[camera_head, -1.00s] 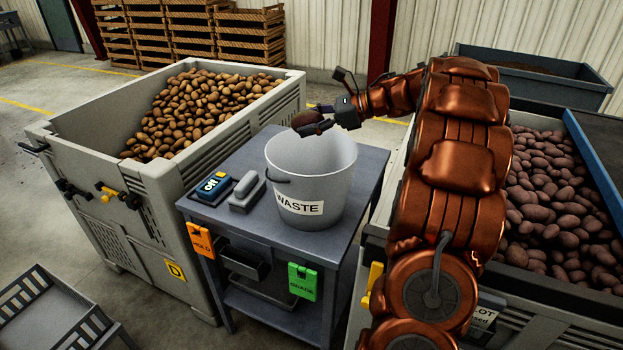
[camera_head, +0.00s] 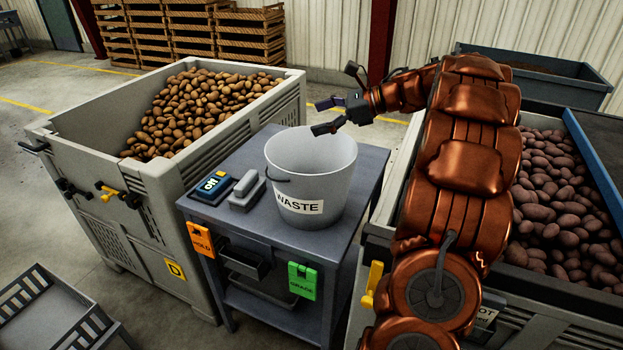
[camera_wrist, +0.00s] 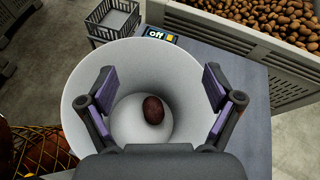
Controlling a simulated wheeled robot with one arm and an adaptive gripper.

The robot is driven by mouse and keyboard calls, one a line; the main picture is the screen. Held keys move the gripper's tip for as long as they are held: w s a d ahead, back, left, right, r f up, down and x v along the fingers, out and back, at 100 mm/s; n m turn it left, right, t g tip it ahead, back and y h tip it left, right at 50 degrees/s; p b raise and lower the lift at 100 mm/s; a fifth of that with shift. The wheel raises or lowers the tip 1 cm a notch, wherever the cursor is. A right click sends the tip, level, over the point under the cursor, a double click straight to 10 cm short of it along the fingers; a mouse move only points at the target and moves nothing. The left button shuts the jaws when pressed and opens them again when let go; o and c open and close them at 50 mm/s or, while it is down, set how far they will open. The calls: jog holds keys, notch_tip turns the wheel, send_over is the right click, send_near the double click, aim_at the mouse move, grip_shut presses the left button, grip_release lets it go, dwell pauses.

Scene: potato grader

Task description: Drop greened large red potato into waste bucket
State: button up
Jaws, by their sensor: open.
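The white waste bucket (camera_head: 312,180), labelled WASTE, stands upright on the grey metal stand. In the wrist view the bucket (camera_wrist: 82,75) lies below my gripper, and one dark red potato (camera_wrist: 153,110) shows inside it, between the fingers in the picture. Any green on the potato cannot be made out. My gripper (camera_head: 322,117) is open and empty above the bucket's back right rim. In the wrist view its two spread fingers (camera_wrist: 158,95) show on either side of the potato. The bucket's front wall hides the potato in the head view.
A grey crate of brown potatoes (camera_head: 145,185) stands left of the stand (camera_head: 368,165). A box labelled "off" (camera_head: 213,187) and a grey handheld object (camera_head: 247,190) lie beside the bucket. Dark red potatoes (camera_head: 555,200) fill a container at right. An empty crate (camera_head: 50,320) is at lower left.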

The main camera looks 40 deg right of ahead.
jog(key=v, duration=0.9)
jog(key=shift+s, duration=0.1)
